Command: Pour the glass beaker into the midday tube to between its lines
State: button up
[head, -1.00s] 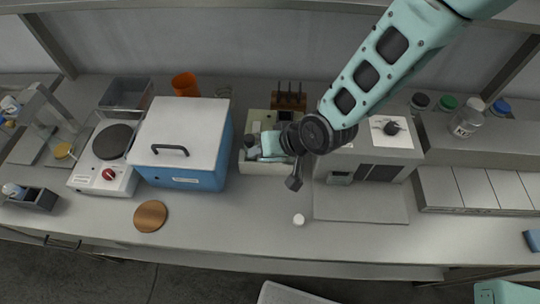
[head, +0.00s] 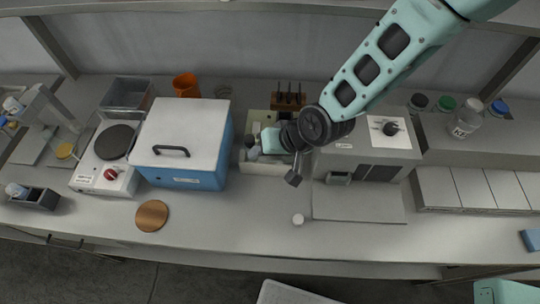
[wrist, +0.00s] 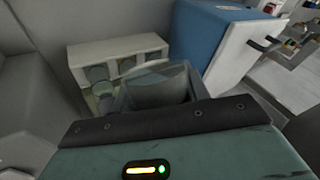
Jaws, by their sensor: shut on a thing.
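My gripper (wrist: 160,100) is shut on the glass beaker (wrist: 158,84), a clear vessel that fills the middle of the wrist view. In the head view my gripper (head: 254,148) is over the pale rack (head: 264,168) between the blue box and the grey machine. The wrist view shows the rack (wrist: 118,48) just beyond the beaker, with square openings and a few round tube tops (wrist: 100,74) close to the beaker's left side. I cannot tell which one is the midday tube. Its lines and the liquid level cannot be made out.
A blue box with a white lid (head: 184,140) stands close left of the rack. A grey machine (head: 368,160) stands close right. Behind are a brown rack of dark-tipped sticks (head: 289,100) and an orange cup (head: 186,85).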

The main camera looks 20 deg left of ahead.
jog(key=shift+g+p, duration=0.35)
jog(key=shift+g, duration=0.05)
dwell(1.0)
jog(key=shift+f+g, duration=0.1)
jog(key=shift+g, duration=0.2)
jog(key=shift+s, duration=0.1)
dwell(0.4)
jog(key=shift+t+b, duration=0.5)
jog(key=shift+b, duration=0.05)
jog(key=shift+r+t+y+b, duration=0.3)
jog(key=shift+r+t+b, duration=0.2)
jog(key=shift+t+b, duration=0.5)
jog(key=shift+w+r+n+b, duration=0.2)
jog(key=shift+r+n+b, duration=0.2)
jog(key=shift+b, duration=0.45)
jog(key=shift+a+f+t+y+b, duration=0.1)
jog(key=shift+t+y+b, duration=0.2)
jog(key=shift+t+b, duration=0.15)
jog(key=shift+w+a+r+n+t+y+b, duration=0.2)
jog(key=shift+t+b, duration=0.3)
jog(key=shift+b, duration=0.65)
jog(key=shift+w+d+r+n+t+y+b, duration=0.1)
jog(key=shift+r+n+t+y+b, duration=0.25)
jog(key=shift+b, duration=0.75)
